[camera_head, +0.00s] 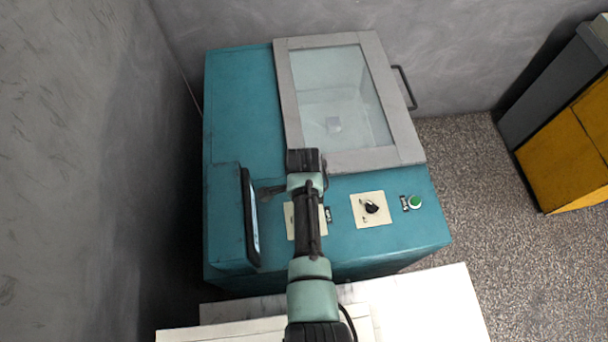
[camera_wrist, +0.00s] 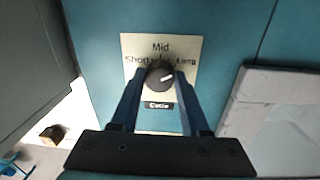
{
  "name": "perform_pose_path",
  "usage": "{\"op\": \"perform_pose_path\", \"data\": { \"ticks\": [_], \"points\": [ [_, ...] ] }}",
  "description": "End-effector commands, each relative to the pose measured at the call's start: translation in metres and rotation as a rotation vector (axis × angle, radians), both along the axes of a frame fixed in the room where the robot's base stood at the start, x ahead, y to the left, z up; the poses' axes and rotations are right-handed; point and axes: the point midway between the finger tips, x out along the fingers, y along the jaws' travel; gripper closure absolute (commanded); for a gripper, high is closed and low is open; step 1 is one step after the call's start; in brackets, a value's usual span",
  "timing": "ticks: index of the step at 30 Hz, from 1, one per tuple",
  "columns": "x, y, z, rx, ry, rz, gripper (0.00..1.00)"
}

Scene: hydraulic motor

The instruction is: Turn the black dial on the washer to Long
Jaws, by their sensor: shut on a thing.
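The washer (camera_head: 238,120) is a teal box with a control panel at its front. In the wrist view the black dial (camera_wrist: 160,76) sits on a cream plate (camera_wrist: 130,43) marked Short at left, Mid at top, Long at right and Cycle below. The dial's white mark points right and slightly up, toward the Long side. My gripper (camera_wrist: 161,75) has one finger on each side of the dial and is shut on it. In the head view my arm hides this dial and part of its plate (camera_head: 291,220).
A second plate with a black knob (camera_head: 371,207) and a green button (camera_head: 415,202) lie to the right on the panel. A dark upright screen (camera_head: 250,218) stands at the left. The grey-framed glass lid (camera_head: 404,148) is behind. A yellow cabinet (camera_head: 568,150) stands far right.

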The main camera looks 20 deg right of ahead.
Motion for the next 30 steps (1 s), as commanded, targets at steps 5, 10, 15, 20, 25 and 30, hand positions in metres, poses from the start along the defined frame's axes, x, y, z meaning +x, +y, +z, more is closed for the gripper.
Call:
{"op": "perform_pose_path", "data": {
  "ticks": [5, 10, 15, 20, 25, 30],
  "points": [
    [0.0015, -0.0014, 0.0016, -0.004, -0.004, -0.018, 1.0],
    [0.0015, -0.0014, 0.0016, -0.004, -0.004, -0.019, 1.0],
    [0.0015, -0.0014, 0.0016, -0.004, -0.004, -0.019, 0.53],
    [0.001, -0.001, 0.0011, -0.002, -0.003, -0.017, 0.24],
    [0.0005, -0.0005, 0.0006, -0.002, -0.002, -0.016, 0.24],
    [0.0006, -0.0004, 0.0023, -0.001, -0.001, -0.015, 0.24]
  ]
}}
